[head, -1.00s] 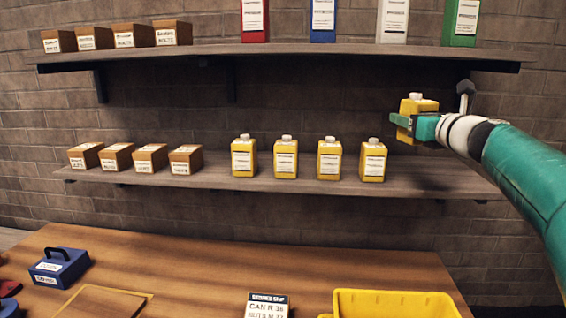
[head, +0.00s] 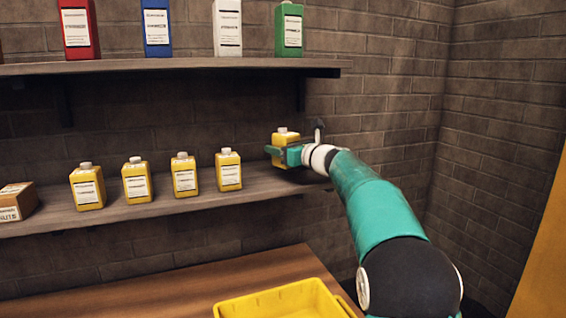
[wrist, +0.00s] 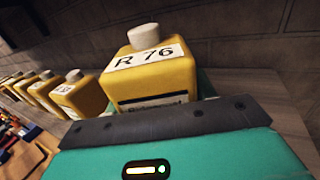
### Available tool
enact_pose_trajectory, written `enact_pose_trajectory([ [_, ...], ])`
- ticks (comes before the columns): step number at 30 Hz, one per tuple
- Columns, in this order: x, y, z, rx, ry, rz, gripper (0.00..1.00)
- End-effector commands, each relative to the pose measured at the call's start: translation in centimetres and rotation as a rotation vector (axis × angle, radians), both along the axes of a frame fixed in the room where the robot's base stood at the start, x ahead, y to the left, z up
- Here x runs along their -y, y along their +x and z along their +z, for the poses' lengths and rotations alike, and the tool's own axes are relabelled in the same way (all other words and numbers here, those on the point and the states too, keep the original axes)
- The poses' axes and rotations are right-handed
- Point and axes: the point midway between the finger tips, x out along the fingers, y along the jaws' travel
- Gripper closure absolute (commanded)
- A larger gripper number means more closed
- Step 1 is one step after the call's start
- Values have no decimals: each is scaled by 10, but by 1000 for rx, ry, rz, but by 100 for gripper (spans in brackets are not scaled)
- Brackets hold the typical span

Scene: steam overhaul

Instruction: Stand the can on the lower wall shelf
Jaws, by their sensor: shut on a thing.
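My gripper (head: 281,156) is shut on a yellow can (head: 285,138) with a white cap. In the wrist view the held can (wrist: 155,75) is upright, or nearly so, and reads "R 76" on its shoulder. The can is over the right end of the lower wall shelf (head: 258,186), to the right of a row of several similar yellow cans (head: 229,170). There is a gap between it and the nearest one. The can's base is mostly hidden by my gripper, so I cannot tell whether it touches the shelf.
The upper shelf (head: 190,65) above bears red, blue, white and green containers. A brown box (head: 17,202) sits at the left on the lower shelf. A yellow bin (head: 285,303) stands on the wooden bench (head: 200,288) below. A brick side wall (head: 495,150) is at the right.

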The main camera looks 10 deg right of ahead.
Motion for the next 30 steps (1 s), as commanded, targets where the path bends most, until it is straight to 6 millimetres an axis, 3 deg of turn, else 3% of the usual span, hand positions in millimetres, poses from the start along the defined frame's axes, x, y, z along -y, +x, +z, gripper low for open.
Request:
enact_pose_trajectory([
  [10, 6, 9, -38, 0, 1, 1, 77],
  [22, 6, 9, -45, 1, 0, 1, 77],
  [23, 6, 9, -47, 1, -1, 1, 44],
  [24, 6, 9, -46, 1, -1, 1, 36],
  [26, 6, 9, -46, 1, -1, 1, 24],
  [30, 6, 9, -46, 1, -1, 1, 24],
])
